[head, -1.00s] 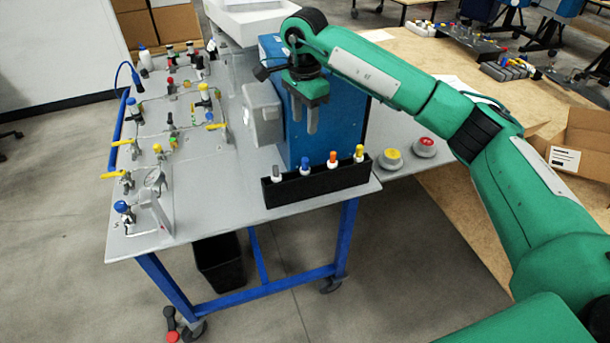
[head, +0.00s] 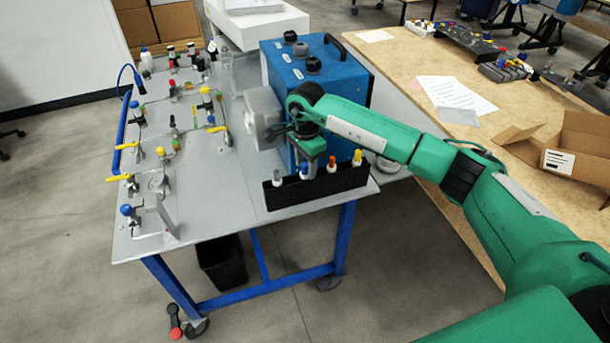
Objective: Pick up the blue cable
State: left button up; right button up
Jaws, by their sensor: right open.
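A black rack (head: 320,190) at the table's front edge holds a row of small plugs with grey, blue, orange and yellow tops. The blue-topped one (head: 304,170), second from the left, may be the end of the blue cable; no length of cable shows there. My right gripper (head: 307,166) points down right at this blue top, fingers open. It partly hides the top, and I cannot tell whether the fingers are around it or just above. A thin blue curved cable (head: 122,72) also shows at the table's far left. My left gripper is not in view.
A blue box (head: 283,72) with black caps and a handle stands behind the rack. A grey housing (head: 262,112) is beside it. Several valves and fittings (head: 160,185) stand on the table's left part. A wooden table (head: 410,62) with papers and a cardboard box (head: 572,150) is at right.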

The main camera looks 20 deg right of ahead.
jog(key=shift+f, duration=0.3)
jog(key=c, duration=0.9)
jog(key=shift+o, duration=0.2)
jog(key=shift+r, duration=0.15)
jog(key=shift+r, duration=0.25)
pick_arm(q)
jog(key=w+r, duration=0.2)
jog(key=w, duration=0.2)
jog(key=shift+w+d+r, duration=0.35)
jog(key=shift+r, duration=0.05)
pick_arm(e)
notch_tip(320, 180, up, 26)
jog(key=shift+r, duration=0.15)
